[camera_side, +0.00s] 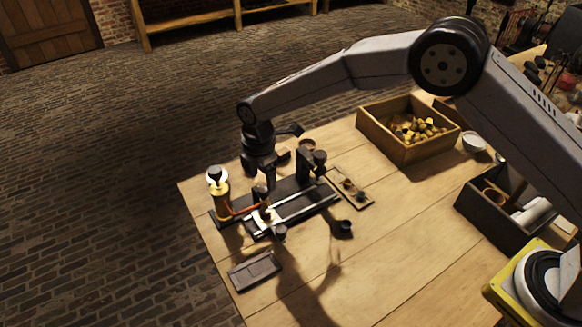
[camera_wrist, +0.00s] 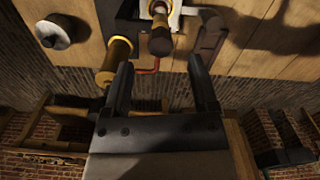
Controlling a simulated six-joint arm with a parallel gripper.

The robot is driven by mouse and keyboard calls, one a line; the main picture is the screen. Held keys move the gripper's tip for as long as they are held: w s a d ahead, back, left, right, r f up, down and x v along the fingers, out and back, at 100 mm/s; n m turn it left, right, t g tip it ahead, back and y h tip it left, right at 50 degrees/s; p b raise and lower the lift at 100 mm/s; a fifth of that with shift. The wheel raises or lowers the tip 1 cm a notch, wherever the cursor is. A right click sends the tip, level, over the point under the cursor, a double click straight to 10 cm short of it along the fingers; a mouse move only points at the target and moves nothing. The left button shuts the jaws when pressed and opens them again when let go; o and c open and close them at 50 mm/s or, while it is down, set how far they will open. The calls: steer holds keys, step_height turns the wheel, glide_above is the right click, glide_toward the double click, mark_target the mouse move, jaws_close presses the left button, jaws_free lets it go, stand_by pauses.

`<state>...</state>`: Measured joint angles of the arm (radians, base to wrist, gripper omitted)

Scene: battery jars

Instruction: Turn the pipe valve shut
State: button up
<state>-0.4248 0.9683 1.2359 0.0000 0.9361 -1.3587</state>
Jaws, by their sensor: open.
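A dark base plate (camera_side: 318,203) near the table's left edge carries a small apparatus with pale metal rails (camera_side: 303,206). A brass cylinder (camera_side: 221,204) with a bright round top stands at its left end, and a red line (camera_side: 243,210) runs from it. I cannot tell for certain which part is the pipe valve. My gripper (camera_side: 266,188) points down over the apparatus, open. In the wrist view its two fingers (camera_wrist: 160,62) are spread, and a dark brown knob (camera_wrist: 161,40) with a brass collar appears between and beyond their tips. The brass cylinder (camera_wrist: 114,55) shows left of the fingers. Contact cannot be told.
A dark upright block (camera_side: 304,163) stands on the plate, right of my gripper. A small wooden tray (camera_side: 365,201) and a dark flat plate (camera_side: 256,270) lie nearby. A wooden crate (camera_side: 380,141) of yellowish pieces stands behind. The front middle of the table is clear.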

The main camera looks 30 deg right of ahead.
mark_target(264, 189)
steer(key=shift+r, duration=2.05)
steer(key=shift+d, duration=0.1)
steer(key=shift+d+r, duration=0.1)
steer(key=shift+d, duration=0.1)
steer(key=s+d+r+m+t, duration=0.2)
steer(key=s+d+r+m, duration=0.1)
steer(key=s+d+m, duration=1.7)
steer(key=s+d, duration=0.3)
steer(key=s, duration=0.1)
steer(key=shift+t, duration=0.3)
